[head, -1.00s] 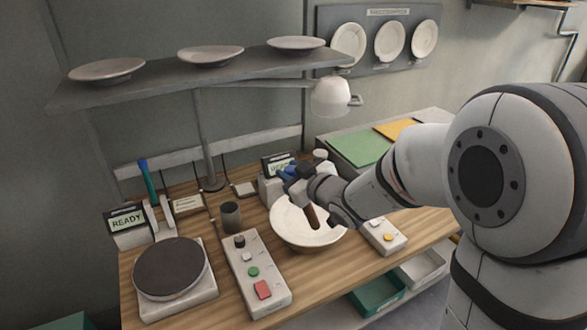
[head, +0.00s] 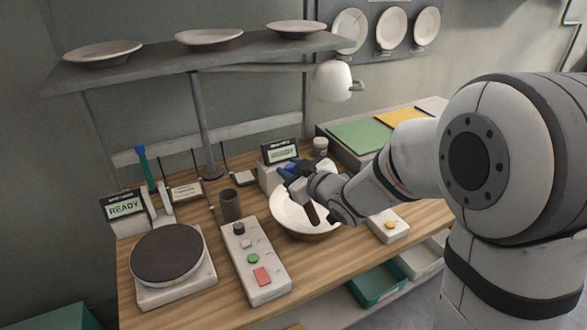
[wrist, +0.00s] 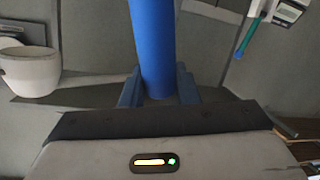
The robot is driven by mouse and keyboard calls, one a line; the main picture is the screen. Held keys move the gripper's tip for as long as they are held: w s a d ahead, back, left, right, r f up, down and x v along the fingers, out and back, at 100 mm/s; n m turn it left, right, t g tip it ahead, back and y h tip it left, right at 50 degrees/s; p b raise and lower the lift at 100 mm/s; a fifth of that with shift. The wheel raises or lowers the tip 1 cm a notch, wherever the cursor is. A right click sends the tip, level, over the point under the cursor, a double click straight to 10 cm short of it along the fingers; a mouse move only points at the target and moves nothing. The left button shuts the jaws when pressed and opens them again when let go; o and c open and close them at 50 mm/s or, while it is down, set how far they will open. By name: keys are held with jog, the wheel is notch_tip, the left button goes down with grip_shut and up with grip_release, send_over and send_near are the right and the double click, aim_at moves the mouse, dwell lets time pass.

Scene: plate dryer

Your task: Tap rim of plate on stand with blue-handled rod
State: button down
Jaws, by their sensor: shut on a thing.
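My gripper (head: 300,188) is shut on the blue handle of the rod; the handle (wrist: 153,45) stands between the fingers in the wrist view. In the head view the blue end (head: 288,172) shows behind the gripper, and a brown part (head: 312,213) points down over the white plate (head: 285,216). The plate is dish-like with a brown lower edge and sits on the bench under my gripper. The gripper and wrist hide its far right side. I cannot tell whether the rod touches its rim, and the stand below it is hidden.
A display box (head: 280,152) stands just behind the plate. A control box (head: 255,262), a dark cup (head: 231,205) and a round dark turntable (head: 168,253) are to the left. A lamp (head: 333,82) and shelf (head: 200,62) are above.

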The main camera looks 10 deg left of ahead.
jog(key=shift+f+b, duration=0.75)
jog(key=shift+b, duration=0.2)
dwell(2.0)
jog(key=shift+r+p, duration=2.5)
jog(key=shift+r, duration=1.1)
jog(key=shift+d+f, duration=0.1)
